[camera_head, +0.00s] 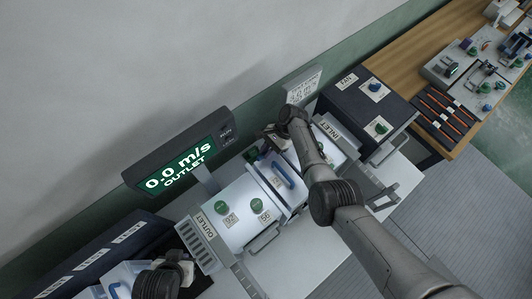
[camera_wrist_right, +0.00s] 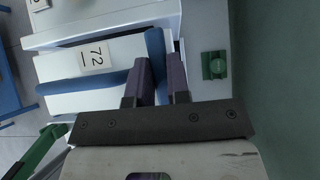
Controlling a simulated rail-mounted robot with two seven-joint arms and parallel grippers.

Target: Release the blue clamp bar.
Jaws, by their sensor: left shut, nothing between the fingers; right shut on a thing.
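A blue bar (camera_head: 283,173) shows on the white duct box (camera_head: 240,215) in the head view. My right gripper (camera_head: 268,140) is just beyond that bar, partly hidden by its own arm. In the right wrist view its two fingers (camera_wrist_right: 161,85) are shut on a blue edge strip (camera_wrist_right: 156,48) beside a white panel marked 72 (camera_wrist_right: 92,57). I cannot tell whether this strip belongs to the clamp bar. Another blue bar-shaped piece (camera_wrist_right: 12,97) shows at the left. My left gripper (camera_head: 160,281) is shut and empty at the lower left; its fingertips are hard to see.
An outlet display (camera_head: 180,165) reads 0.0 m/s. Green knobs (camera_head: 222,208) and a grey handle (camera_head: 264,240) sit on the box. The dark fan box (camera_head: 372,105) stands to the right, with a wooden workbench (camera_head: 440,50) beyond. A dark bin (camera_head: 95,255) is at lower left.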

